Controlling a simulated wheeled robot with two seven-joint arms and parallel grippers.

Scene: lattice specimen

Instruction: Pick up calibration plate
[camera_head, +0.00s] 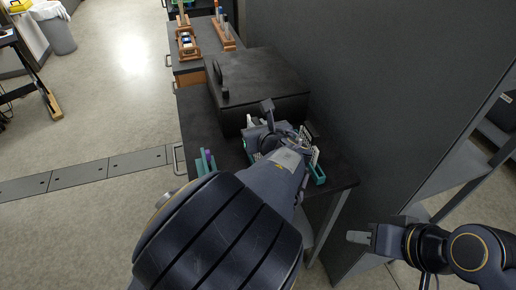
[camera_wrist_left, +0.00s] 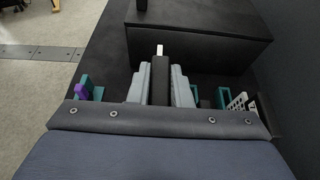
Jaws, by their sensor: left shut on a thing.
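My left gripper (camera_wrist_left: 160,82) is low over the dark bench, its two grey fingers on either side of a narrow dark piece (camera_wrist_left: 160,72) with a white tip. The piece is seen edge-on, and I cannot tell for sure whether it is the calibration plate. In the head view my left arm largely covers this gripper (camera_head: 262,132). White perforated pieces (camera_wrist_left: 238,102) stand by teal holders to the right; one also shows in the head view (camera_head: 315,156). My right gripper (camera_head: 360,238) is beside the bench, away from these things; its finger gap does not show.
A large black box (camera_head: 262,75) stands on the bench (camera_head: 205,125) just behind my left gripper. A teal holder with a purple item (camera_head: 207,158) is at the left. A tall dark panel (camera_head: 375,85) borders the right side. Open floor lies left.

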